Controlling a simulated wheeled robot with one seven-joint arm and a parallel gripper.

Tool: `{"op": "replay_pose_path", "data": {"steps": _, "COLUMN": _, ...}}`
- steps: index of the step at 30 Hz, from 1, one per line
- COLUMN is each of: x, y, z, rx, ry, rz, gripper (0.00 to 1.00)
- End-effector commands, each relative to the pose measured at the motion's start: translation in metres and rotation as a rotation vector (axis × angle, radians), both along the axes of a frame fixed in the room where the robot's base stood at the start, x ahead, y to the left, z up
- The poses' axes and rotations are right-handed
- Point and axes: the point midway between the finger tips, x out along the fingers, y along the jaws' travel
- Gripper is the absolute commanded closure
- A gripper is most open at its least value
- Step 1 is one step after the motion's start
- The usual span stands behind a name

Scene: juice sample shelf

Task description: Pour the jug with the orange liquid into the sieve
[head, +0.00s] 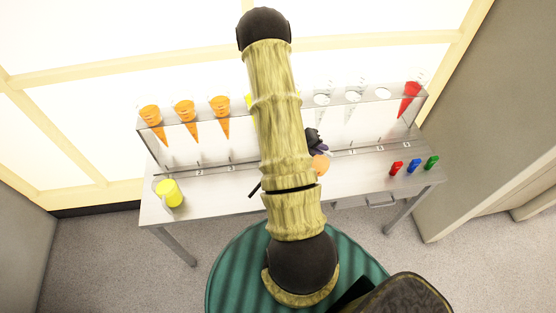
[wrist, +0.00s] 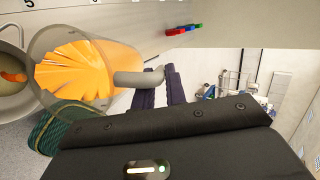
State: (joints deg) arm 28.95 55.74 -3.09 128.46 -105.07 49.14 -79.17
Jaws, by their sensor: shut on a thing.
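The clear jug with orange liquid (wrist: 75,72) fills the left of the wrist view, its round rim towards the left. My gripper (wrist: 158,88) is shut on the jug's grey handle (wrist: 135,78). In the head view the jug shows as a small orange patch (head: 320,165) beside my arm, in front of the shelf, with my dark gripper (head: 314,146) next to it. A rounded grey vessel with orange in it (wrist: 12,95) shows at the wrist view's left edge, just beyond the jug's rim; I cannot tell if it is the sieve. My arm hides the middle of the bench.
Several cones stand in the clear shelf (head: 190,140): orange at left, clear towards the right, a red one (head: 411,90) at the end. A jug with yellow liquid (head: 169,193) stands at the bench's left. Red, blue and green clips (head: 413,165) lie at right.

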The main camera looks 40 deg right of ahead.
Motion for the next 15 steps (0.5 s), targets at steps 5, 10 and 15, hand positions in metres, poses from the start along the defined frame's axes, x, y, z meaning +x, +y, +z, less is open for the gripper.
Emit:
{"op": "replay_pose_path", "data": {"steps": 5, "x": 0.0012, "y": 0.0019, "z": 0.0014, "rx": -0.006, "ry": 0.004, "rz": -0.003, "gripper": 1.0}}
{"op": "replay_pose_path", "data": {"steps": 10, "x": -0.0023, "y": -0.0046, "z": 0.0012, "rx": -0.011, "ry": 0.01, "rz": -0.021, "gripper": 1.0}}
{"op": "replay_pose_path", "data": {"steps": 15, "x": -0.0011, "y": -0.0058, "z": 0.0017, "rx": -0.015, "ry": 0.016, "rz": -0.014, "gripper": 1.0}}
